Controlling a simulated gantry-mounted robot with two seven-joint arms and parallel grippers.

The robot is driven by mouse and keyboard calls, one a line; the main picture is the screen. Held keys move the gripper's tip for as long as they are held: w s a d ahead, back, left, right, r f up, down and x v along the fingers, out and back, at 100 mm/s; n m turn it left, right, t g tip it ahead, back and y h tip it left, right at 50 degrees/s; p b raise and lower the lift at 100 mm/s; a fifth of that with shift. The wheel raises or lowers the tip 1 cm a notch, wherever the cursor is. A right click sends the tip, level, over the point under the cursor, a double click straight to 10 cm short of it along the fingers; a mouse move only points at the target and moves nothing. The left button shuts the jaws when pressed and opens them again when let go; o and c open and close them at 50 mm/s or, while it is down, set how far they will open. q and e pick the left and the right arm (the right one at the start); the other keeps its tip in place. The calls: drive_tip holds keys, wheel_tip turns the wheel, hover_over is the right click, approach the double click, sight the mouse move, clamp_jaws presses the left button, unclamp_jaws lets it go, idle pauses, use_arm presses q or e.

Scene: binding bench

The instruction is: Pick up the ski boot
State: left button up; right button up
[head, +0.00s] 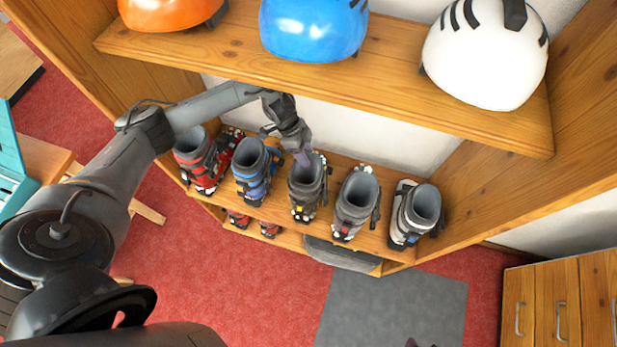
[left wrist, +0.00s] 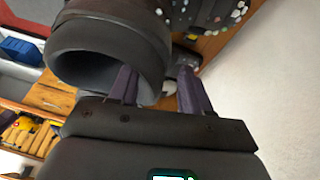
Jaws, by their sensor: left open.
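A dark grey ski boot (head: 305,192) stands upright in the middle of a row of boots on the wooden shelf. My left gripper (head: 303,158) is open at the top of this boot, reaching down from behind. In the left wrist view the boot's round cuff (left wrist: 105,45) fills the upper left. The left gripper's two purple fingers (left wrist: 158,90) are apart; one overlaps the cuff's opening and the other is outside its wall. I cannot tell whether they touch it. A small dark tip at the head view's bottom edge may be my right gripper (head: 424,344).
A red boot (head: 197,160), a blue boot (head: 255,170), a grey boot (head: 355,205) and a white-grey boot (head: 413,215) stand beside it. Orange, blue and white helmets (head: 487,50) sit on the upper shelf (head: 390,100), just above the arm. Wooden drawers (head: 560,300) stand at right.

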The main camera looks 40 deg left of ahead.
sight(309, 159)
use_arm(q)
drive_tip(key=shift+x, duration=1.7)
drive_tip(key=shift+c, duration=0.3)
clamp_jaws()
drive_tip(key=shift+r, duration=0.1)
